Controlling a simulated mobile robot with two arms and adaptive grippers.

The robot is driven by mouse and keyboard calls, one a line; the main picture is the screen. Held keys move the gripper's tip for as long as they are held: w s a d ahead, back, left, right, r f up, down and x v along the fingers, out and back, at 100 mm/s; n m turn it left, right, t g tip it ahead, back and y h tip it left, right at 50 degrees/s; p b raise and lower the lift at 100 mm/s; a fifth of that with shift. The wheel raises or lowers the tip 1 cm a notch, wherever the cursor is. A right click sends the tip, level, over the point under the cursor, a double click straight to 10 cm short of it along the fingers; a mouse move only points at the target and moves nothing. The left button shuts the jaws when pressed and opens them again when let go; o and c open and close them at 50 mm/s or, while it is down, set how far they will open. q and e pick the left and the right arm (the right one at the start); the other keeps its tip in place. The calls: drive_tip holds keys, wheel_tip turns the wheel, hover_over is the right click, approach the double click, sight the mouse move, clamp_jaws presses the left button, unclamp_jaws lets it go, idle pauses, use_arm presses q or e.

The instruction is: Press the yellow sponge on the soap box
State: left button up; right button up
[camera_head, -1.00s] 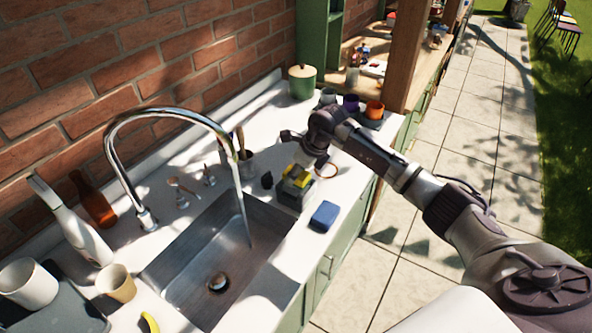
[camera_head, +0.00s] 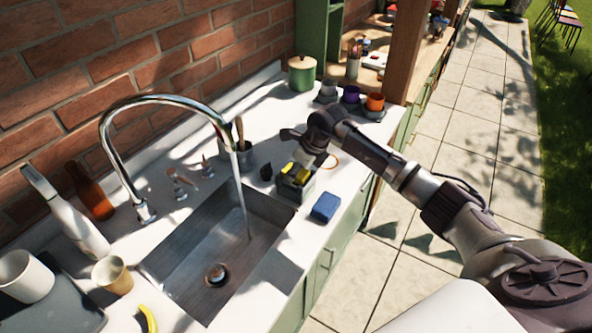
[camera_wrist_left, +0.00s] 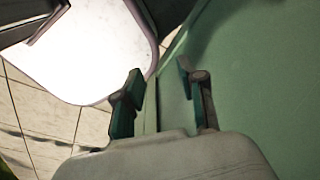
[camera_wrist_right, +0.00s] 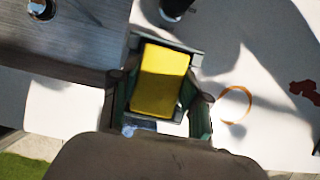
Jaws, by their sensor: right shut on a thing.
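The yellow sponge (camera_head: 288,168) is at the top of the dark grey soap box (camera_head: 293,191), on the counter right of the sink. In the right wrist view the sponge (camera_wrist_right: 159,80) lies flat, with the box's rim (camera_wrist_right: 172,43) showing around it. My right gripper (camera_head: 300,168) is over the box, shut on the sponge, with one finger on each side in the right wrist view. Whether the sponge touches the box floor is hidden. My left gripper (camera_wrist_left: 160,98) is open and empty beside a green surface, and is out of the head view.
A blue sponge (camera_head: 325,207) lies in front of the box, near the counter edge. The sink (camera_head: 190,265) with running tap (camera_head: 155,100) is to the left. A small dark object (camera_head: 266,173) and a utensil cup (camera_head: 245,158) stand close behind. Small pots (camera_head: 351,95) stand farther back.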

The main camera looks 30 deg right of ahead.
drive_tip(key=shift+f, duration=0.3)
drive_tip(key=shift+r+p, duration=1.8)
drive_tip(key=shift+r, duration=1.6)
